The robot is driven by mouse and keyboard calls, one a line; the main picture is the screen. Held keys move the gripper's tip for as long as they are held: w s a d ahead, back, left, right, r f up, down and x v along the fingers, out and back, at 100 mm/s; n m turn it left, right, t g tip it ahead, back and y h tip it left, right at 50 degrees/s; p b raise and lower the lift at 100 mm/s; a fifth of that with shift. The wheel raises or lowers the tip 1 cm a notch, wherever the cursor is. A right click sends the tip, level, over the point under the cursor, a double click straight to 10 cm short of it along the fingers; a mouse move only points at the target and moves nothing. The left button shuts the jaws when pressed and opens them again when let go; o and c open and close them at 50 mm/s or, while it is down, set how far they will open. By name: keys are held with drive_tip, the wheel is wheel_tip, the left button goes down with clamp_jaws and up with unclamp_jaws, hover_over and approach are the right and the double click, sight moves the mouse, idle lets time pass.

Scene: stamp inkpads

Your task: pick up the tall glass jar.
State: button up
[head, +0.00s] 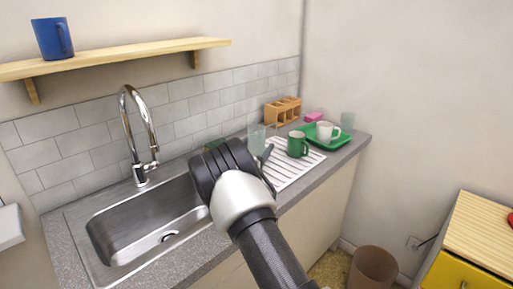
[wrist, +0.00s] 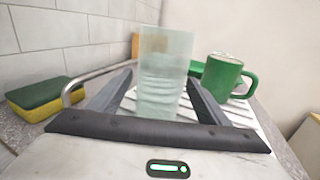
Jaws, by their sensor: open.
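The tall glass jar (wrist: 165,72) is pale, see-through and greenish, standing upright in the middle of the wrist view. In the head view the jar (head: 256,137) stands at the near left end of the white ribbed drying mat (head: 283,173), just past my gripper. My gripper (head: 254,152) is open and empty. In the wrist view its two dark fingers (wrist: 160,93) show to the left and right of the jar, with a gap on each side. I cannot tell how far the jar reaches in between them.
A green mug (head: 297,145) stands close right of the jar. A green-yellow sponge (wrist: 46,98) lies left. The sink (head: 150,228) is nearer.

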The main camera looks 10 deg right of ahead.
drive_tip(key=shift+c, duration=0.4)
drive_tip(key=c, duration=1.4)
drive_tip(key=shift+r, duration=0.25)
